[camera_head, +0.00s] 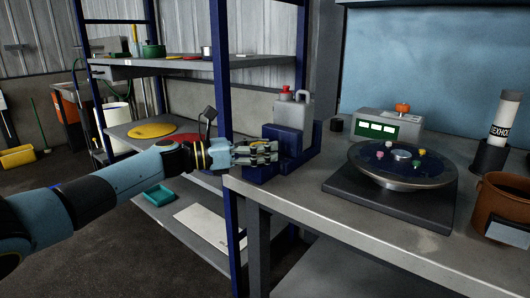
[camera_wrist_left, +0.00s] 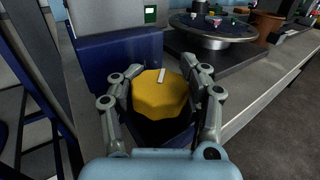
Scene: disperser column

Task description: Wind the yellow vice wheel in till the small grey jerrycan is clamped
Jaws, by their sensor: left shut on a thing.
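The yellow vice wheel (camera_wrist_left: 158,95) sits between the fingers of my left gripper (camera_wrist_left: 160,84) in the left wrist view, with a white mark on its face. My left gripper also shows in the head view (camera_head: 272,152), shut on the wheel at the front of the blue vice (camera_head: 300,140). My right gripper is not in view.
On the bench to the right are a round dark turntable (camera_head: 400,168), a grey device with green displays (camera_head: 388,125), a brown pot (camera_head: 503,198) and a white cylinder (camera_head: 502,120). A blue-posted shelf (camera_head: 222,90) stands at the left, close to my left arm.

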